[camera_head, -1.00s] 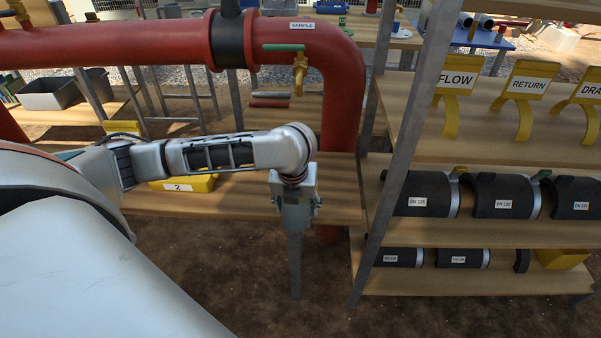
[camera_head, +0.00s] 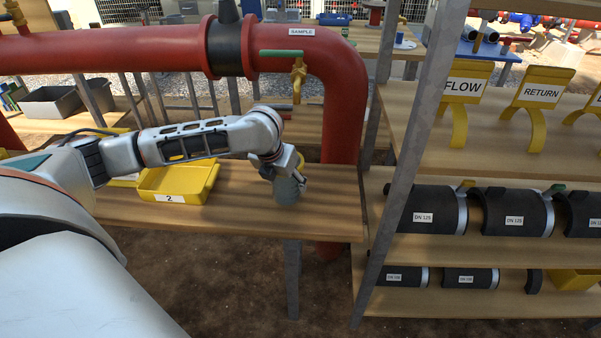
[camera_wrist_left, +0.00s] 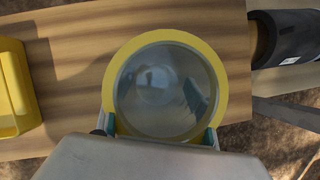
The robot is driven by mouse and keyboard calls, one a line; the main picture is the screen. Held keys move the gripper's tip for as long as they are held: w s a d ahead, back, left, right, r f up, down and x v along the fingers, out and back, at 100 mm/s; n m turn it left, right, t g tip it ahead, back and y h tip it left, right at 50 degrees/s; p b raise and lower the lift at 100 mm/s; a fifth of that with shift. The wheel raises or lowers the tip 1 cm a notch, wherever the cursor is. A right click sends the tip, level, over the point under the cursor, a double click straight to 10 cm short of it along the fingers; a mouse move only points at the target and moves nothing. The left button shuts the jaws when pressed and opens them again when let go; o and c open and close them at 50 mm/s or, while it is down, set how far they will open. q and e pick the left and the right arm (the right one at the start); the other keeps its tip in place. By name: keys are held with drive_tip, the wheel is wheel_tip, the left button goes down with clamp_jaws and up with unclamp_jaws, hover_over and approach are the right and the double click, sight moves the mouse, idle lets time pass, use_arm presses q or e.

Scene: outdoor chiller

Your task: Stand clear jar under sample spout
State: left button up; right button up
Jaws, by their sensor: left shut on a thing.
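My left gripper (camera_wrist_left: 160,135) is shut on the clear jar, which also shows in the head view (camera_head: 288,189). In the left wrist view the jar (camera_wrist_left: 165,90) is a see-through round with a yellow ring around it. In the head view the jar is over the front part of the wooden bench (camera_head: 235,205); I cannot tell whether its base touches the wood. The brass sample spout (camera_head: 299,78) with a green handle hangs from the red pipe, higher up in the picture than the jar. My right gripper is not in view.
A yellow tray marked 2 (camera_head: 178,183) stands on the bench left of the jar. The red pipe's vertical leg (camera_head: 342,125) is right of it. A rack (camera_head: 440,238) with black pipe shells and yellow signs stands at the right, behind a grey post (camera_head: 412,130).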

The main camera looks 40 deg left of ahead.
use_arm(q)
drive_tip(key=w, duration=0.2)
drive_tip(key=shift+w+a+f+b, duration=0.2)
drive_tip(key=shift+w+a+b, duration=0.1)
drive_tip(key=shift+w, duration=0.1)
drive_tip(key=shift+w+r, duration=0.2)
drive_tip(key=shift+w, duration=0.25)
drive_tip(key=shift+w+a, duration=0.15)
drive_tip(key=shift+w, duration=0.2)
drive_tip(key=w, duration=0.1)
drive_tip(key=b, duration=0.1)
drive_tip(key=w, duration=0.1)
drive_tip(key=shift+w+a+f, duration=0.2)
drive_tip(key=shift+w+f, duration=0.05)
drive_tip(key=shift+w, duration=0.05)
drive_tip(key=shift+f+b, duration=0.5)
drive_tip(key=shift+f, duration=0.2)
drive_tip(key=shift+a+r, duration=0.1)
drive_tip(key=shift+r, duration=0.1)
drive_tip(key=shift+c, duration=0.5)
drive_tip(key=o, duration=1.4)
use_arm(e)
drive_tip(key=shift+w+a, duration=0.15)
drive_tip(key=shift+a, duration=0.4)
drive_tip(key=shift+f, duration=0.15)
